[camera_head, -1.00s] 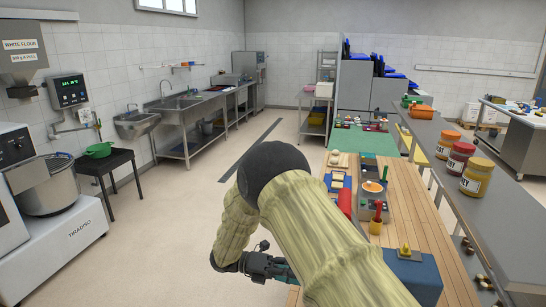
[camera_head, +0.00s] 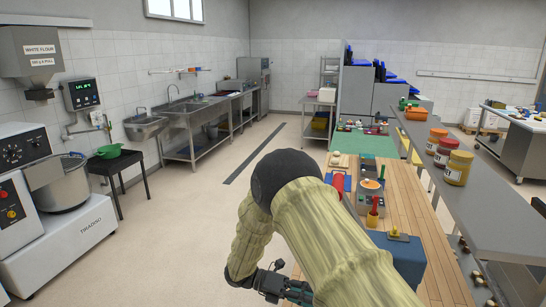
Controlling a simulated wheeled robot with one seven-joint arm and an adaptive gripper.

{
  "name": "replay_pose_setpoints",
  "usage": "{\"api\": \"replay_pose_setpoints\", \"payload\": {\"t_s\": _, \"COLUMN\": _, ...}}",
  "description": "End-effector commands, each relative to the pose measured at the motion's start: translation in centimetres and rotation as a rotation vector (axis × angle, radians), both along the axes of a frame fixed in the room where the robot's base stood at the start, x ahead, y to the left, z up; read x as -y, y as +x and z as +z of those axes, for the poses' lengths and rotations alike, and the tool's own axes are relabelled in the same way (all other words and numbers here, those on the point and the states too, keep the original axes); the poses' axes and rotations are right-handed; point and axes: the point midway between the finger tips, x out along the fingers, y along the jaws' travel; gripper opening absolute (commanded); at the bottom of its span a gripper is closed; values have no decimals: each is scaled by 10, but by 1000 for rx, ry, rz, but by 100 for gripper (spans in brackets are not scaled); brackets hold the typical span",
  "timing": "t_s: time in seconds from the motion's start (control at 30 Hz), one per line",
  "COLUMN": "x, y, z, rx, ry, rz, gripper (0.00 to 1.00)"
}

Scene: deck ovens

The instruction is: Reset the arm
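My arm, in a pale yellow sleeve with a dark round elbow, reaches in from the bottom right of the head view. It bends at the elbow and hangs down beside the left edge of the wooden table (camera_head: 405,220). My gripper (camera_head: 292,292) is at the bottom edge of the picture, dark and small. Its fingers are partly cut off and partly behind the sleeve, so I cannot tell whether it is open or shut, or whether it holds anything.
The wooden table holds a blue block (camera_head: 397,252), a red-handled tool (camera_head: 373,210) and a red cylinder (camera_head: 336,184). A steel shelf (camera_head: 487,213) with several jars runs along the right. A mixer (camera_head: 62,205) and a black stool (camera_head: 115,160) stand left. The floor (camera_head: 170,240) between is clear.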

Motion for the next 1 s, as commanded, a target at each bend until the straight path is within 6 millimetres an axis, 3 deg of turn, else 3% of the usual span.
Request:
{"api": "replay_pose_setpoints", "payload": {"t_s": 0.17, "x": 17, "y": -20, "z": -34, "rx": 40, "ry": 79, "rz": -33, "gripper": 56}}
{"api": "replay_pose_setpoints", "payload": {"t_s": 0.33, "x": 36, "y": -51, "z": -82, "rx": 107, "ry": 188, "rz": -102, "gripper": 56}}
{"api": "replay_pose_setpoints", "payload": {"t_s": 0.5, "x": 55, "y": -101, "z": -141, "rx": 219, "ry": 320, "rz": -238, "gripper": 56}}
{"api": "replay_pose_setpoints", "payload": {"t_s": 0.7, "x": 65, "y": -162, "z": -197, "rx": 379, "ry": 437, "rz": -447, "gripper": 56}}
{"api": "replay_pose_setpoints", "payload": {"t_s": 1.0, "x": 64, "y": -246, "z": -253, "rx": 659, "ry": 518, "rz": -819, "gripper": 56}}
